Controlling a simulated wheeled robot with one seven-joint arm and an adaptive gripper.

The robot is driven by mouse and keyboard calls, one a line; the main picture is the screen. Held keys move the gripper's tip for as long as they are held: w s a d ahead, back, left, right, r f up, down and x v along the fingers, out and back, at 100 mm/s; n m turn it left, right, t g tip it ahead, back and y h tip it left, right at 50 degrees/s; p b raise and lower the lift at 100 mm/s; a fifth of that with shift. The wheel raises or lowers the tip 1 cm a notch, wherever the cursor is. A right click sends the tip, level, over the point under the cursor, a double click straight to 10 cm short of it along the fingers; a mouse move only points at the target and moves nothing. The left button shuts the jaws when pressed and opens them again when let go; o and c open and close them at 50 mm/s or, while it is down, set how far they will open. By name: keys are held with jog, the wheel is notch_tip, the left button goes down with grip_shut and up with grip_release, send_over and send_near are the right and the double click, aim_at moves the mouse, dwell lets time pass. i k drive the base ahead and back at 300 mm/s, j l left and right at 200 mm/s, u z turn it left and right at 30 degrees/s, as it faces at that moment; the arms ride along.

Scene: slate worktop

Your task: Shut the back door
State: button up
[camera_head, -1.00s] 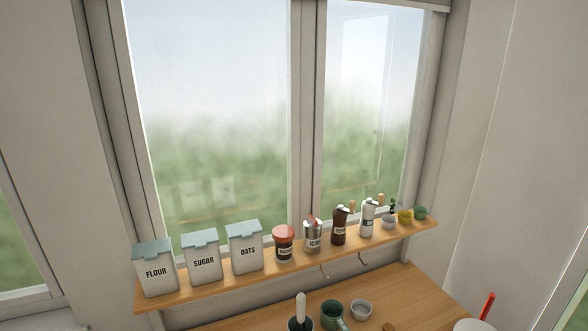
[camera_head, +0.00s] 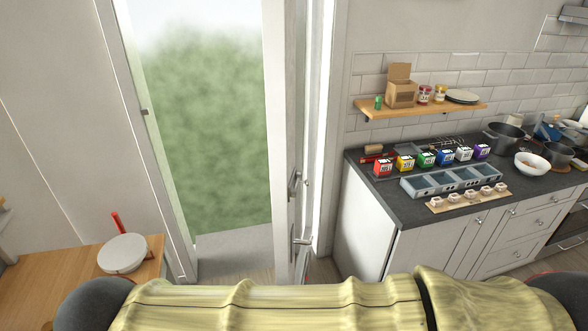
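The back door (camera_head: 282,130) is a white leaf standing open, seen nearly edge-on at the right side of the doorway. It has a lever handle (camera_head: 294,184) and a second metal fitting (camera_head: 301,241) lower down. The doorway (camera_head: 205,130) gapes to the left of the leaf, with blurred greenery outside. The left jamb (camera_head: 140,150) carries a small dark metal fitting. The foot of the door is hidden behind a yellowish, cloth-like shape across the bottom, which seems to be my arm. My gripper is not in view.
A pale threshold (camera_head: 235,250) lies clear in the opening.

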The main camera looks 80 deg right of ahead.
aim_at(293, 31)
jog(key=k+l+z, duration=0.3)
jog(key=k, duration=0.15)
jog(key=k+l+z, duration=0.3)
jog(key=k+j+z, duration=0.1)
jog(key=z, duration=1.65)
